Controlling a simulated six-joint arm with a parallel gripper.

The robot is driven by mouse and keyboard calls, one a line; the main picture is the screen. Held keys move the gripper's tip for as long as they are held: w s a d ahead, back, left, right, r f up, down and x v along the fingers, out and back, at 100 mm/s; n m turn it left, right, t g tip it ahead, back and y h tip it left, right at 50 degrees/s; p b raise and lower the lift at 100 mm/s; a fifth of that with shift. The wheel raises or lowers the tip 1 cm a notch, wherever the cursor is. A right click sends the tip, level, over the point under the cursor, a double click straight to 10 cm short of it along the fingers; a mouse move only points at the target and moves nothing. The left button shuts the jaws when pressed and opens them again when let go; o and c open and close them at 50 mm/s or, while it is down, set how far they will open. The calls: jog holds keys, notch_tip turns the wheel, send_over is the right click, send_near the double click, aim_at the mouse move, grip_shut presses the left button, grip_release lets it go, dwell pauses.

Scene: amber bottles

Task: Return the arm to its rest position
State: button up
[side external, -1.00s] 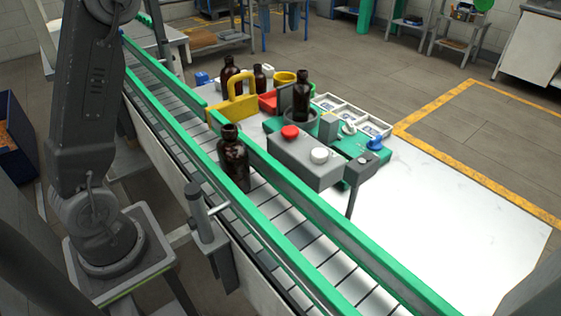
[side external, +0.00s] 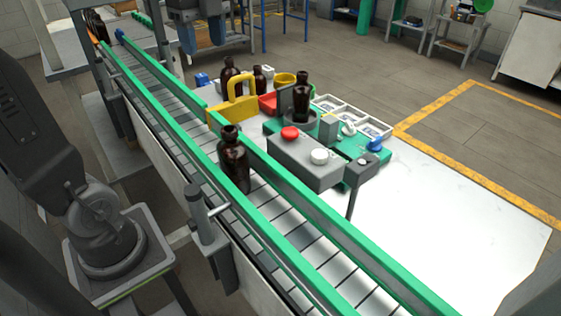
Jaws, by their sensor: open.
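A dark amber bottle (side external: 234,162) stands upright on the conveyor (side external: 300,236), well away from the gripper. Another amber bottle (side external: 302,98) stands upright in a grey round holder on the green fixture (side external: 368,170).
Two amber bottles (side external: 229,78) stand behind the yellow handled carrier (side external: 232,108). A grey box (side external: 306,160) with red and white buttons stands beside the conveyor. A white tray (side external: 352,116) lies behind. The white tabletop (side external: 440,225) at right is clear. Another bottle (side external: 97,25) stands far left.

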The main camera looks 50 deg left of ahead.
jog(key=shift+n, duration=0.4)
jog(key=s, duration=0.1)
jog(key=s+f, duration=0.1)
jog(key=s, duration=0.2)
jog(key=shift+d+f, duration=0.25)
jog(key=shift+f, duration=0.05)
jog(key=w+r+m, duration=0.2)
jog(key=w+m, duration=0.3)
jog(key=w, duration=1.2)
jog(key=shift+w+r, duration=0.15)
jog(key=shift+w, duration=0.25)
jog(key=shift+s+a, duration=0.1)
jog(key=shift+a, duration=0.05)
